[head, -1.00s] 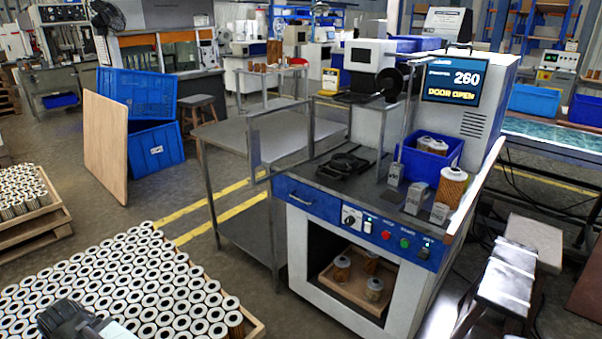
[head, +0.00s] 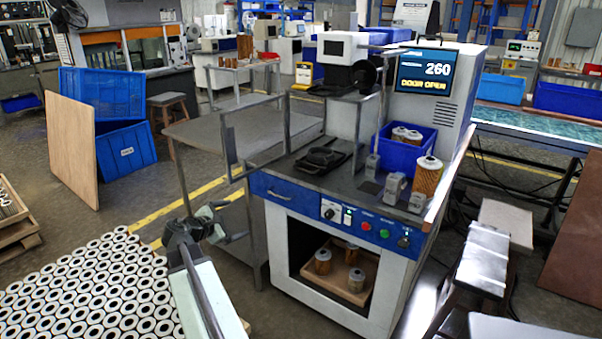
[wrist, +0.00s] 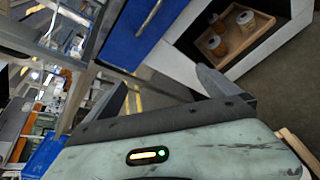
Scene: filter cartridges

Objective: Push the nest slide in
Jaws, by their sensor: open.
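The nest slide (head: 322,157) is a black plate with a round black nest on the machine's dark worktop, left of the blue bin. It appears pulled out toward the open doorway, though how far I cannot tell. The clear guard door (head: 255,137) stands open at the left, and the screen (head: 427,74) reads 260 and DOOR OPEN. My gripper (head: 236,221) is open and empty, in front of and left of the machine, lower than the worktop. In the wrist view my gripper (wrist: 160,82) shows both fingers apart, with the blue front panel (wrist: 142,28) beyond. The slide is not clear there.
A blue bin (head: 402,156) with cartridges, a standing cartridge (head: 427,176) and grey blocks (head: 394,186) occupy the worktop's right. A cartridge tray (head: 345,288) sits in the lower bay. Many cartridges (head: 88,290) cover the lower left. A grey table (head: 200,135) stands behind the door.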

